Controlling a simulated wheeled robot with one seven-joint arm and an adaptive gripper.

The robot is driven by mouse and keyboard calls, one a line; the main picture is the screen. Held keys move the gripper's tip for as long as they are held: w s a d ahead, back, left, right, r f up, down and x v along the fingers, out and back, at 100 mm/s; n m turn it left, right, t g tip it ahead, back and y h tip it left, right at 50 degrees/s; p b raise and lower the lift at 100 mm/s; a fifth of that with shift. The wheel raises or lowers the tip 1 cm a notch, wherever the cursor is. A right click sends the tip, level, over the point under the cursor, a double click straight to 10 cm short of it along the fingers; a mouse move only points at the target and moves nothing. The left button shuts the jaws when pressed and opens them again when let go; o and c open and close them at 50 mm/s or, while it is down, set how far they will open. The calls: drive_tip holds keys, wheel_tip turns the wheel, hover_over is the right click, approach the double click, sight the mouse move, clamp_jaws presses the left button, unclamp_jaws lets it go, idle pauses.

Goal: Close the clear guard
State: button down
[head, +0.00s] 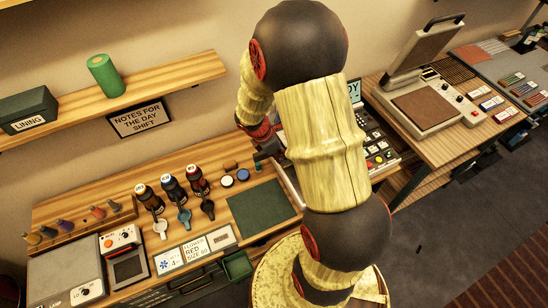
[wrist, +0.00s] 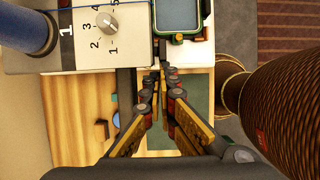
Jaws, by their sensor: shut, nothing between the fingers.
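My gripper (head: 265,150) is in front of the wall, over the back of the wooden table, left of a machine that my arm largely hides. In the wrist view my gripper (wrist: 163,74) has its fingertips together with nothing between them. The tips point at the edge of a pale machine body (wrist: 75,48) with a numbered dial (wrist: 106,22). A green-rimmed panel (wrist: 178,18) lies just beyond the tips; I cannot tell whether it is the clear guard. No clear guard can be made out for certain in the head view. I cannot tell whether the fingertips touch anything.
A teal screen (head: 354,90) and a button panel (head: 378,155) show right of my arm. A green mat (head: 261,208) lies bare on the table. A press with a raised lid (head: 428,45) stands on the right table.

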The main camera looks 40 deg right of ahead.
drive_tip(key=shift+s+d, duration=0.2)
drive_tip(key=shift+d, duration=0.4)
